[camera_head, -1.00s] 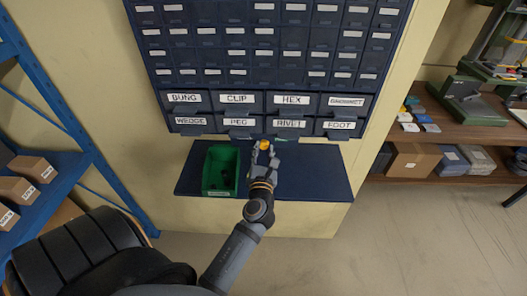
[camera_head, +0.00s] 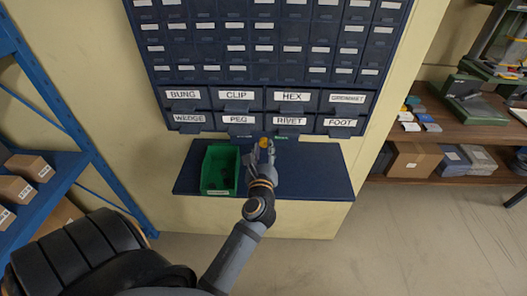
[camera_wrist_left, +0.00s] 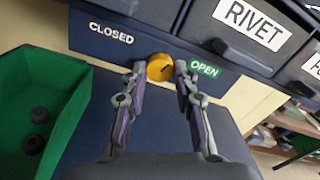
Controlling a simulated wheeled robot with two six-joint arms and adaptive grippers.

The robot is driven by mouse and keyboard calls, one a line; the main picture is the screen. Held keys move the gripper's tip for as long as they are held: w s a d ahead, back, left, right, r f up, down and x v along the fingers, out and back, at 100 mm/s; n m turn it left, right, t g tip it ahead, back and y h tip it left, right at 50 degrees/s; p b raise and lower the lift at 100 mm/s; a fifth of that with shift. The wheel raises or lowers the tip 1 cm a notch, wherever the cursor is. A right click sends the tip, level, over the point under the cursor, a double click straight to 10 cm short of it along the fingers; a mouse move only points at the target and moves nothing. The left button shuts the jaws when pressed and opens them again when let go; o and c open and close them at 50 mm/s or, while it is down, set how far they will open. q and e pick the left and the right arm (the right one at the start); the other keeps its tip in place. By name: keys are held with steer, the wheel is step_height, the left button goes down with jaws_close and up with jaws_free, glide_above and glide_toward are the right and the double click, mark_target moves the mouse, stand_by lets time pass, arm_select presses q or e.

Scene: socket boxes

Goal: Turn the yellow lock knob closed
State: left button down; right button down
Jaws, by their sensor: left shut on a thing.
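The yellow lock knob (camera_wrist_left: 160,67) sits on a dark blue strip below the drawers, between the white CLOSED label (camera_wrist_left: 111,33) on its left and the green OPEN label (camera_wrist_left: 204,68) on its right. It carries a small dark mark, whose direction I cannot make out surely. In the head view the knob (camera_head: 264,141) shows as a small yellow spot at my gripper's tips. My left gripper (camera_wrist_left: 160,72) has a fingertip on each side of the knob and is shut on it; it also shows in the head view (camera_head: 264,150). My right gripper is out of view.
A green bin (camera_head: 219,170) with dark round parts stands on the dark blue shelf (camera_head: 315,175), left of the gripper. Labelled drawers (camera_head: 290,97) with protruding handles hang just above. A blue rack (camera_head: 70,130) is at the left, a wooden shelf (camera_head: 465,135) at the right.

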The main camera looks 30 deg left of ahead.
arm_select(q)
steer(key=n+b, duration=0.1)
steer(key=n, duration=0.3)
steer(key=shift+f+n+b, duration=0.1)
steer(key=shift+n+b, duration=0.2)
steer(key=shift+b, duration=0.1)
steer(key=n+b, duration=0.2)
steer(key=n, duration=0.2)
steer(key=shift+n, duration=0.3)
steer(key=n+b, duration=0.3)
steer(key=n, duration=0.2)
steer(key=shift+n+b, duration=0.65)
steer(key=shift+n, duration=0.85)
steer(key=c, duration=1)
jaws_free()
